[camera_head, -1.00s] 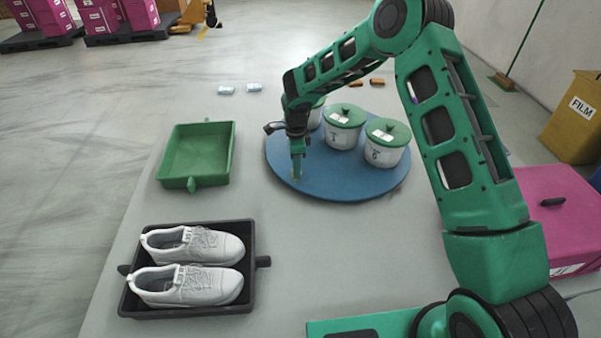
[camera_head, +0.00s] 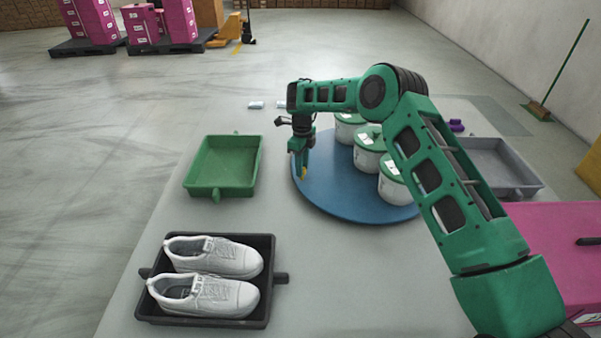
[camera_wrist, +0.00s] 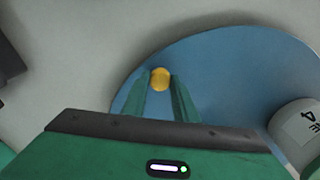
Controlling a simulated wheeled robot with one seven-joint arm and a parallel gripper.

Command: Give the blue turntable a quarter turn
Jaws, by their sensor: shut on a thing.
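The blue turntable (camera_head: 335,200) is a flat round disc on the grey table. Several white pots with green lids, such as the middle pot (camera_head: 369,163), stand in a row on its right part. A yellow knob (camera_wrist: 160,79) sticks up near the turntable's rim. My gripper (camera_head: 304,173) reaches down at the turntable's left edge. In the wrist view its two green fingers (camera_wrist: 160,86) are closed around the knob. My arm hides part of the turntable's right side and of the nearest pot.
A green tray (camera_head: 190,188) lies empty left of the turntable. A dark tray (camera_head: 150,313) with white shoes (camera_head: 215,256) is in front left. A grey tray (camera_head: 515,188) and a pink box (camera_head: 560,235) are at right. Bare table lies between the left trays and the turntable.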

